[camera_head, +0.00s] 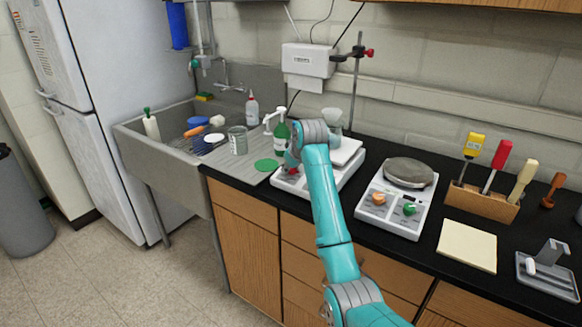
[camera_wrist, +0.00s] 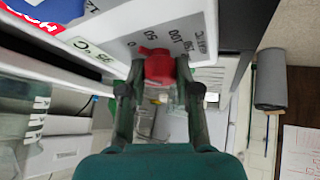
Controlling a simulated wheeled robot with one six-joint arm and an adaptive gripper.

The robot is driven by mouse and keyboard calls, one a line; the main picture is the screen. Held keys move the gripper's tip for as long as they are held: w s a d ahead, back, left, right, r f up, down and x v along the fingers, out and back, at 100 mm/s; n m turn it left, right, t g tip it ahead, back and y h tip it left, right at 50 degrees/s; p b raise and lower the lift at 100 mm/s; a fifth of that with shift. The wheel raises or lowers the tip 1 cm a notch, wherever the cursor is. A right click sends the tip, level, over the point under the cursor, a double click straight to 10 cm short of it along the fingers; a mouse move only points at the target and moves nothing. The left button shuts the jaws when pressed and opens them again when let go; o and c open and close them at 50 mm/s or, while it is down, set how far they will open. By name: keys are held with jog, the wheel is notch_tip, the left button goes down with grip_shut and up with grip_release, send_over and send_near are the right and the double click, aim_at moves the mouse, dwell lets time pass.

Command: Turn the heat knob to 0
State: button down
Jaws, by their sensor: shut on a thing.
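The red heat knob (camera_wrist: 158,64) sits on the white panel (camera_wrist: 195,25) of a hotplate, beside printed numbers including 50 and 100 and a °C mark. My gripper (camera_wrist: 159,72) is shut on the knob, with one finger on each side of it. In the head view, the white hotplate (camera_head: 347,171) stands on the black counter, and a bit of the red knob (camera_head: 292,170) shows under my wrist. My arm hides much of the hotplate there.
A second hotplate (camera_head: 395,216) with an orange and a green knob stands to the right. A green-labelled pump bottle (camera_head: 281,131) is close behind my wrist. A tool block (camera_head: 480,203) stands further right.

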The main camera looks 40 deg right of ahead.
jog(key=shift+n+y, duration=0.5)
jog(key=shift+n, duration=0.2)
jog(key=c, duration=0.8)
grip_release()
jog(key=v, duration=1.2)
